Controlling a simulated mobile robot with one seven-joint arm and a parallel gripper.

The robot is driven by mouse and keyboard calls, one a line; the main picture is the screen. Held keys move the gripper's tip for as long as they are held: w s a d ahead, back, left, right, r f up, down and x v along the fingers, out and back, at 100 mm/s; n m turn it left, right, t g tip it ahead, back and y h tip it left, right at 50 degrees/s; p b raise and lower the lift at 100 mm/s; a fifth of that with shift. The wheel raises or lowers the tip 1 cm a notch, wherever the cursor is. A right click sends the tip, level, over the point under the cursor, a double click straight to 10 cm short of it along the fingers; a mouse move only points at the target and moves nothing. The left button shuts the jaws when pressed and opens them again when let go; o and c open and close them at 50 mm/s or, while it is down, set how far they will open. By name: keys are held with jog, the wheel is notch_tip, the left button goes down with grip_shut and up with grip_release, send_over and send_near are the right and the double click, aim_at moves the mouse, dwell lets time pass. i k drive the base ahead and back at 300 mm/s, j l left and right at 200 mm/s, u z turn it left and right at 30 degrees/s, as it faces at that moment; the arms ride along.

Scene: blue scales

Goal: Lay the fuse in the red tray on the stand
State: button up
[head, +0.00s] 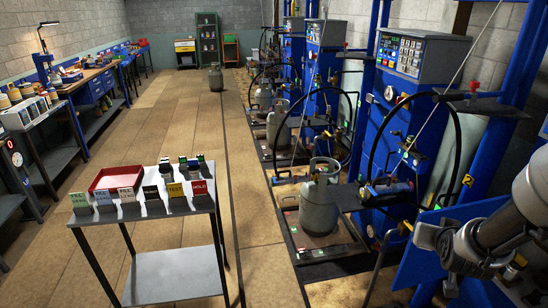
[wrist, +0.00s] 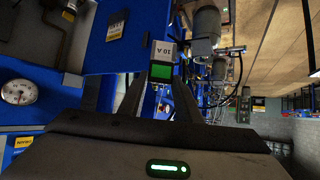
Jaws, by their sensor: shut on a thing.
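The red tray (head: 117,179) sits on the top of a grey metal stand (head: 150,212) at the lower left in the head view. The fuse (wrist: 160,72), a small block with a green face and a white "10 A" label, is between the fingertips of my gripper (wrist: 158,90) in the wrist view. My gripper is shut on it. My arm is at the right edge of the head view, beside the blue filling machines and well right of the stand. I cannot make out the fuse in the head view.
A row of label cards (head: 130,195) lines the stand's front edge, with small dark items (head: 190,163) behind. A gas cylinder (head: 319,205) stands on a scale between the stand and my arm. Blue machines (head: 395,120) line the right. Open floor lies left of the scales.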

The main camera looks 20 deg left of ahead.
aim_at(118, 180)
jog(key=j+u, duration=0.15)
jog(key=j, duration=0.35)
jog(key=i+j+u, duration=0.15)
jog(key=j, duration=0.3)
jog(key=j+u, duration=0.1)
jog(key=j, duration=0.4)
jog(key=i+j+u, duration=0.15)
jog(key=j, duration=0.3)
jog(key=i+j, duration=0.1)
jog(key=j, duration=0.3)
jog(key=i+j, duration=0.1)
jog(key=j, duration=0.25)
jog(key=i+j, duration=0.1)
jog(key=j, duration=0.3)
jog(key=i+j, duration=0.1)
jog(key=j, duration=0.25)
jog(key=i+j, duration=0.1)
jog(key=j, duration=0.3)
jog(key=i+j+u, duration=0.1)
jog(key=j, duration=0.3)
